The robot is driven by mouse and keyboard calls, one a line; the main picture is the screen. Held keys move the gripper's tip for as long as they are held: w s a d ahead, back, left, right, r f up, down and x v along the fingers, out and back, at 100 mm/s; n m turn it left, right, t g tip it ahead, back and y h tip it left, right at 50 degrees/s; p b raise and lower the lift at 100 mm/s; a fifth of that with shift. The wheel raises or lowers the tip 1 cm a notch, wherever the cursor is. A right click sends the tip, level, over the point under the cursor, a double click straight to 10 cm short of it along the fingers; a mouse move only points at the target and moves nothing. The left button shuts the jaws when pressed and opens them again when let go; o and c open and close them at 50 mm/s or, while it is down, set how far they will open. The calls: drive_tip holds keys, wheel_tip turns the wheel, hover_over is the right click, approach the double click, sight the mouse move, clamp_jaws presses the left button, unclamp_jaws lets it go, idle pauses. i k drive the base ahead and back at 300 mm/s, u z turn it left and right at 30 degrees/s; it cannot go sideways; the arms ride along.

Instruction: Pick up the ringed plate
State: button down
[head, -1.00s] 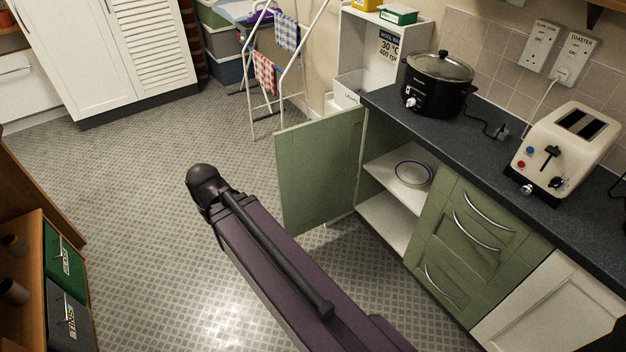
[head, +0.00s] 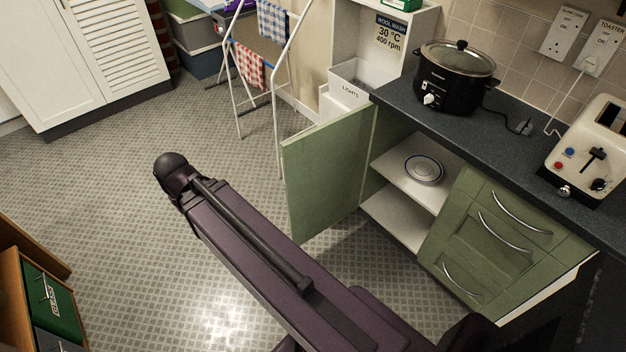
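The ringed plate (head: 424,169) is white with a dark blue ring. It lies on the upper shelf (head: 399,180) inside an open green cupboard, right of the middle in the head view. The cupboard door (head: 325,172) stands swung out to the left of the opening. My purple arm crosses the lower middle of the view, in front of the cupboard and apart from the plate. My gripper's fingers cannot be made out in this view.
A dark worktop (head: 478,135) runs above the cupboard, with a black slow cooker (head: 452,82) and a cream toaster (head: 594,155) on it. Green drawers (head: 495,240) are right of the opening. A clothes airer (head: 262,75) stands behind the door.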

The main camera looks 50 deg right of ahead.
sight(421, 167)
drive_tip(key=z, duration=0.05)
drive_tip(key=i, duration=2.7)
drive_tip(key=u, duration=0.3)
drive_tip(key=k, duration=0.1)
drive_tip(key=z, duration=2.8)
